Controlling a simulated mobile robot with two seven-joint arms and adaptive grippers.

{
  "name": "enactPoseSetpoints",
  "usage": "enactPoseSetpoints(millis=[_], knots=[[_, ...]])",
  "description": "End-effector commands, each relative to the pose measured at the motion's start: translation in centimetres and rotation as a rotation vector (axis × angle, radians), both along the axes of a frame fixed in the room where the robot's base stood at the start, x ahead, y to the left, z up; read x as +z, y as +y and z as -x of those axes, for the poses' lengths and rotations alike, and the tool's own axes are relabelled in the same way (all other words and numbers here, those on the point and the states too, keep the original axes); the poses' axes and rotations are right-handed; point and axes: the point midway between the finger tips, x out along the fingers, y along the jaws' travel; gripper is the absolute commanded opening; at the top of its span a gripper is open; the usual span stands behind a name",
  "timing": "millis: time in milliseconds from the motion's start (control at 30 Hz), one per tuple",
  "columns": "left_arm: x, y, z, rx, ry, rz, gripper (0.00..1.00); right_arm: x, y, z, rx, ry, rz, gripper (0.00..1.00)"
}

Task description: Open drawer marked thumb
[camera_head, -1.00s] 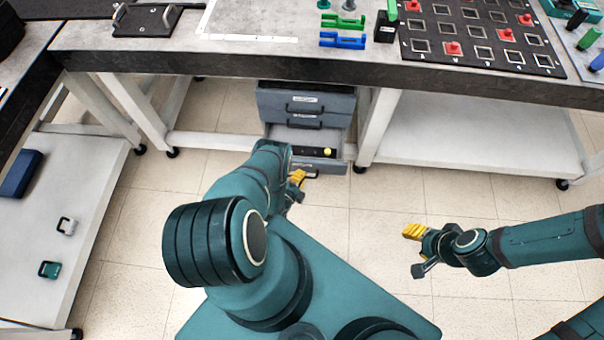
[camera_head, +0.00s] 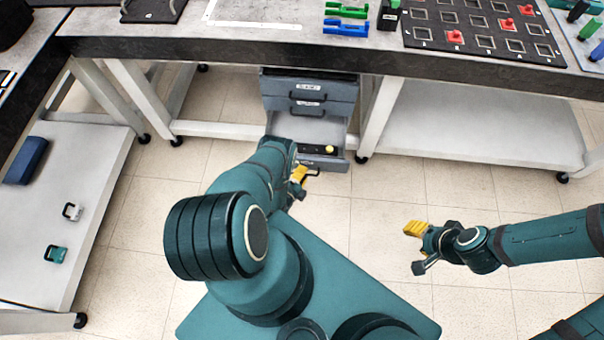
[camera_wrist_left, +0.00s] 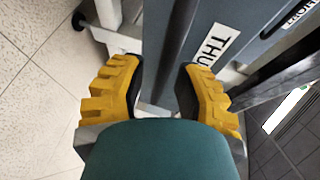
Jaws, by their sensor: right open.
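A grey drawer cabinet (camera_head: 309,88) stands under the table in the head view. Its low drawer (camera_head: 318,162) is pulled well out, with a small yellow item (camera_head: 329,149) inside. In the left wrist view a drawer front shows a white label (camera_wrist_left: 214,45) starting "THU"; the rest is cut off. My left gripper (camera_head: 300,178) is at the pulled-out drawer's handle. In the left wrist view its yellow fingers (camera_wrist_left: 158,85) are apart, with the dark handle bar (camera_wrist_left: 176,45) between them. My right gripper (camera_head: 412,232) is open and empty over the floor.
The tabletop (camera_head: 180,37) holds a green holder (camera_head: 346,10), a blue holder (camera_head: 345,27) and a black board (camera_head: 480,35) with red pieces. Table legs flank the cabinet. A low shelf (camera_head: 95,190) stands at left. The floor right of the drawer is clear.

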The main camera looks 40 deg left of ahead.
Motion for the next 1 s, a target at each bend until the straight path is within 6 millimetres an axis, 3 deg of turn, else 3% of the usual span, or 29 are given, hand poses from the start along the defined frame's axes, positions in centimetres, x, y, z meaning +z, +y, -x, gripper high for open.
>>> enactPoseSetpoints(millis=[433,1000], knots=[[0.1,0.0,0.8,0.002,0.001,-0.001,0.4,0.0,0.0,0.0,0.0,0.0,0.0,0.47],[2.0,-1.4,10.5,0.003,0.001,-0.001,0.4,0.0,0.0,0.0,0.0,0.0,0.0,0.47]])
